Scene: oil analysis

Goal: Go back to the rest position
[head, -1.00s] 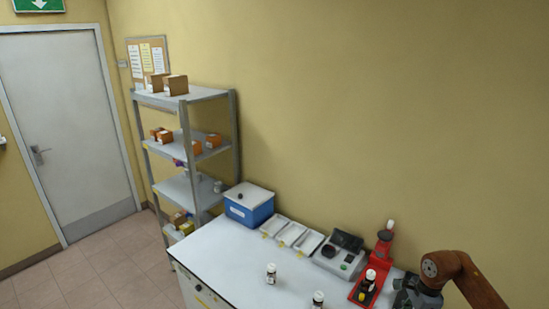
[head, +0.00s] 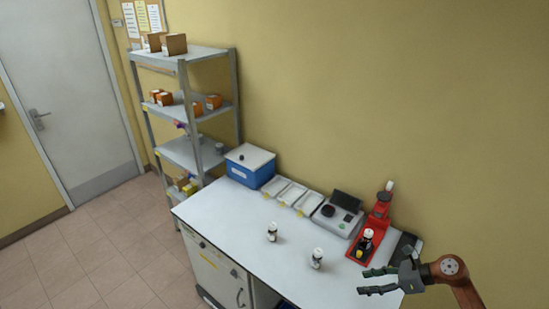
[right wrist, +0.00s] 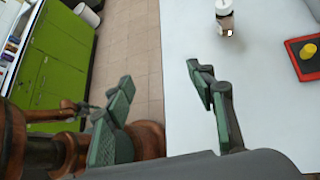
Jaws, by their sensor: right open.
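My right gripper (head: 366,281) is open and empty at the front right edge of the white table (head: 225,215) in the head view. In the right wrist view its two dark green fingers (right wrist: 160,85) stand wide apart, with the table edge and floor between them. My left gripper is not seen in the head view.
On the table stand two small bottles (head: 272,232) (head: 317,258), a red stand (head: 376,222) holding another bottle (head: 367,238), a grey device (head: 335,219), white trays (head: 290,194) and a blue box (head: 250,168). A shelf (head: 237,100) stands behind left. A green cabinet (right wrist: 55,65) shows in the right wrist view.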

